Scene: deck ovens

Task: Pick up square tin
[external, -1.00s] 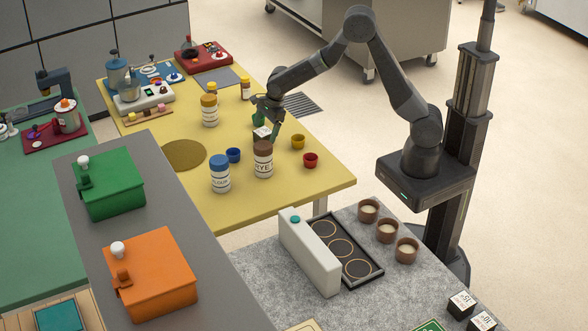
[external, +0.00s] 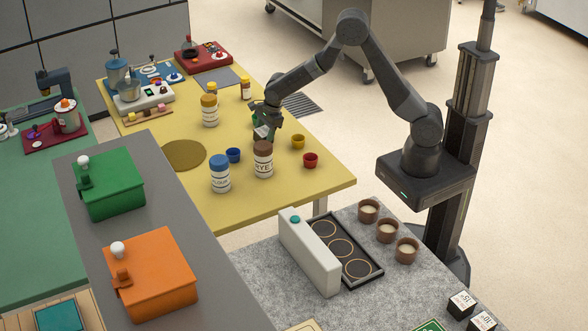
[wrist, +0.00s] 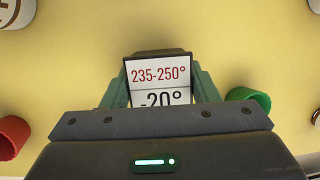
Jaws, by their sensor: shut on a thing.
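The square tin (wrist: 160,82) is a small dark box with a white face printed "235-250°" and "-20°" in the wrist view. My gripper (wrist: 160,92) is shut on it, with one green finger on each side of the tin. In the external view my gripper (external: 266,122) is over the yellow table, behind the brown-lidded RYE jar. The tin (external: 262,132) is small and partly covered there by the gripper. I cannot tell whether it touches the table.
A red cup (wrist: 12,136) and a green cup (wrist: 248,99) flank the gripper. The brown-lidded jar (external: 263,160), blue-lidded jar (external: 220,174), yellow-lidded jar (external: 209,111), blue cup (external: 233,155) and yellow cup (external: 298,141) stand around it. The table's front right (external: 320,185) is clear.

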